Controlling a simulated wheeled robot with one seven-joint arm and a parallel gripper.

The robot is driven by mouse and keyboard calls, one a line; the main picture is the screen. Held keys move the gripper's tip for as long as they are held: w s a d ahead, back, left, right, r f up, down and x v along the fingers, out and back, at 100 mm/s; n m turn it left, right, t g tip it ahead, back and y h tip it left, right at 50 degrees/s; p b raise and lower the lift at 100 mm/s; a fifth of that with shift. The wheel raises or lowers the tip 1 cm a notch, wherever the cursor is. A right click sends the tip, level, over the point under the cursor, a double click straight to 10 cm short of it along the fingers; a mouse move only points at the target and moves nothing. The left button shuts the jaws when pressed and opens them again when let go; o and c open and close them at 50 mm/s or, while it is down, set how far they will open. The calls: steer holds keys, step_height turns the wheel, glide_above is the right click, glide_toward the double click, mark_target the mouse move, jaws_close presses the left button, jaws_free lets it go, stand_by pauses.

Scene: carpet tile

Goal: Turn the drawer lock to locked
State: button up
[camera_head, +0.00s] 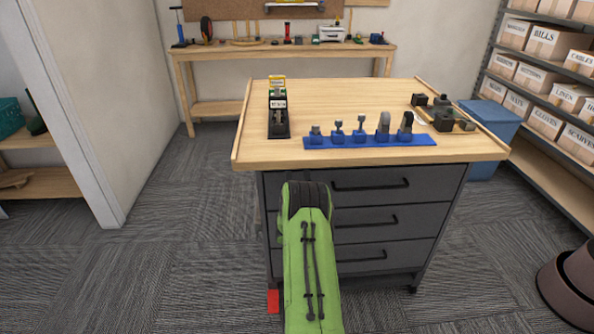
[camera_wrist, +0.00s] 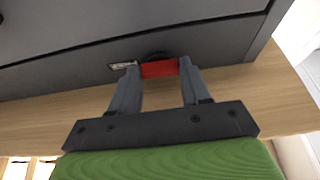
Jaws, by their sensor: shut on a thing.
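The dark grey drawer unit (camera_head: 400,217) stands under the wooden worktop, with its drawers shut. In the wrist view a red lock knob (camera_wrist: 159,69) sits on the dark drawer face (camera_wrist: 70,82), its long side running across the picture. A dark round part shows partly behind it. A small pale label (camera_wrist: 122,64) lies just left of it. My gripper (camera_wrist: 159,70) has one finger at each end of the red knob and is shut on it. In the head view my green arm hides the lock and my fingertips.
The worktop (camera_head: 340,97) holds a blue rack (camera_head: 370,142) of tools, a black and yellow device (camera_head: 278,108) and dark parts at the right. A red patch (camera_head: 273,300) shows low beside my arm. Shelves of boxes (camera_head: 555,42) stand right. Carpet (camera_head: 190,240) is clear at left.

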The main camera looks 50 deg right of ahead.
steer(key=c, duration=0.3)
steer(key=shift+c, duration=0.2)
steer(key=shift+n, duration=0.4)
steer(key=shift+s+d+r+n+t+y+p, duration=0.1)
steer(key=shift+n+t+y+p, duration=0.6)
steer(key=shift+n, duration=1.25)
steer(key=shift+s+n+t+y+b, duration=0.1)
steer(key=shift+n+t+y, duration=0.2)
steer(key=shift+n+y, duration=1.2)
steer(key=shift+s+d+r+n+t+y+p, duration=0.1)
steer(key=shift+n+t+y+p, duration=0.35)
steer(key=shift+n, duration=1.9)
steer(key=shift+f+n+y, duration=0.1)
steer(key=shift+n+y, duration=0.15)
steer(key=shift+n, duration=0.05)
steer(key=o, duration=1.1)
steer(key=shift+c, duration=0.2)
